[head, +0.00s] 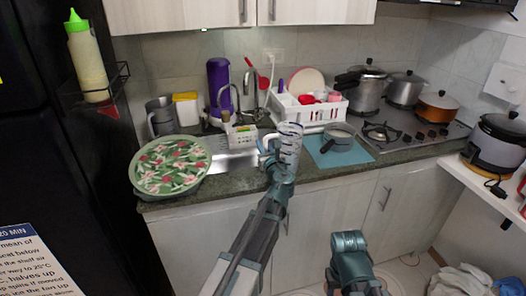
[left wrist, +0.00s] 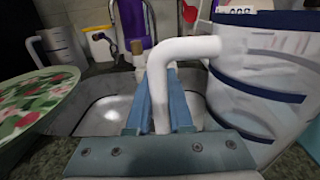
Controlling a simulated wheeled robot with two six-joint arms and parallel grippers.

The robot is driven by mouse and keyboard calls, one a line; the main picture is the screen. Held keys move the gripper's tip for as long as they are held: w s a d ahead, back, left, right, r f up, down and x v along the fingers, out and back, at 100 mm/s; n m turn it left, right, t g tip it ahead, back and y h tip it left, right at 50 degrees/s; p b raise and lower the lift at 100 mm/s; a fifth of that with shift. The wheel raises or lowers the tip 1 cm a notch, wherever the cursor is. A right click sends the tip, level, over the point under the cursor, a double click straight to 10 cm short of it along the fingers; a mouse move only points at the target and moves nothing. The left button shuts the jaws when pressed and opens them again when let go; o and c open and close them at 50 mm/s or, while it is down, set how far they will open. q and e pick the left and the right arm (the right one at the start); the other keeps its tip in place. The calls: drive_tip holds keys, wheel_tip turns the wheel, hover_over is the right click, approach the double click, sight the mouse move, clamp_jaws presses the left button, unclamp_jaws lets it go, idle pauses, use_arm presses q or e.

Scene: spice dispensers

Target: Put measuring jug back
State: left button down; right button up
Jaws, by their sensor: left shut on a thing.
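The measuring jug (head: 290,155) is clear with blue bands and stands upright at the front of the counter, right of the sink. I cannot tell whether its base touches the counter. My left gripper (head: 272,165) is shut on its white handle. In the left wrist view the handle (left wrist: 184,52) runs down between the fingers, and the jug body (left wrist: 262,85) fills the right side. My right arm's teal end (head: 349,245) shows low in front of the cabinets; its fingers cannot be made out.
A floral round tray (head: 172,165) lies left of the sink (head: 232,162). A pot (head: 338,137) stands on a blue mat (head: 345,157) right of the jug. A white dish rack (head: 310,112) is behind. Several pots stand around the stove (head: 400,132).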

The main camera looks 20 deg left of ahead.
use_arm(q)
drive_tip(key=shift+f, duration=0.15)
drive_tip(key=c, duration=1.3)
unclamp_jaws()
drive_tip(key=o, duration=0.5)
drive_tip(key=v, duration=1.2)
